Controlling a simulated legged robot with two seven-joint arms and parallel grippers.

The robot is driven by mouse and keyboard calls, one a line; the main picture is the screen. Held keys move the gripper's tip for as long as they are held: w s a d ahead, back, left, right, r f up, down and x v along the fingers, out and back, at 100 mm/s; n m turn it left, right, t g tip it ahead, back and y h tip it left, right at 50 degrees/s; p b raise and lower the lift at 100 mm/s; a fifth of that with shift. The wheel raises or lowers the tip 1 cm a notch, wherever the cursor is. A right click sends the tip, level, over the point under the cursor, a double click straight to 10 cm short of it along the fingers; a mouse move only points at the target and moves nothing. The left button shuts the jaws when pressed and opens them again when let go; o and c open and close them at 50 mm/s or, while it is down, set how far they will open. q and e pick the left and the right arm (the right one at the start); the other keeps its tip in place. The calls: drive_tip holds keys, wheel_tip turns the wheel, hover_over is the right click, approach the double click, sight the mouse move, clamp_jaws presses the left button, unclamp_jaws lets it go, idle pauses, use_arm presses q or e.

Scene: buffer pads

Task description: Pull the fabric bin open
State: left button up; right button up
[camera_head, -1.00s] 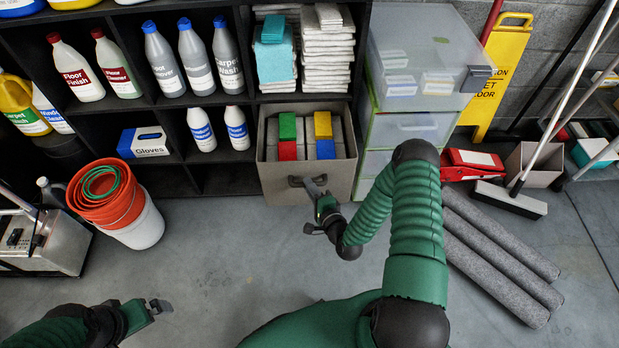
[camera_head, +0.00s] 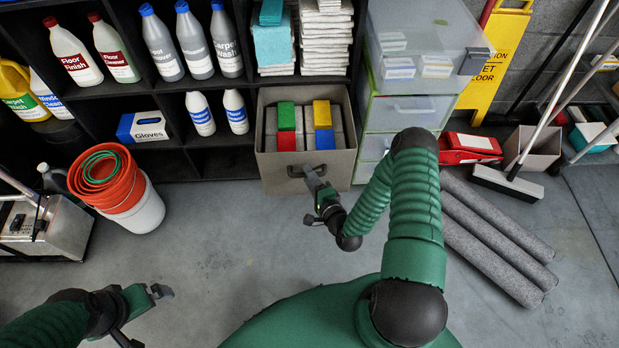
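The grey-beige fabric bin (camera_head: 270,172) stands in the bottom cubby of the black shelf, with its front sticking out and its top open. My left gripper (camera_head: 143,314) is open and empty over the floor at lower left.
The black shelf (camera_head: 165,101) holds bottles, a gloves box and towels. Orange and white buckets (camera_head: 130,205) stand left of the bin. Clear plastic drawers (camera_head: 412,108) stand close on its right. Grey rolls (camera_head: 497,235) lie on the floor at right. The floor before the bin is clear.

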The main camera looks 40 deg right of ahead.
drive_tip(key=shift+r, duration=0.1)
drive_tip(key=p+v, duration=0.4)
drive_tip(key=v, duration=1.2)
drive_tip(key=shift+s, duration=0.45)
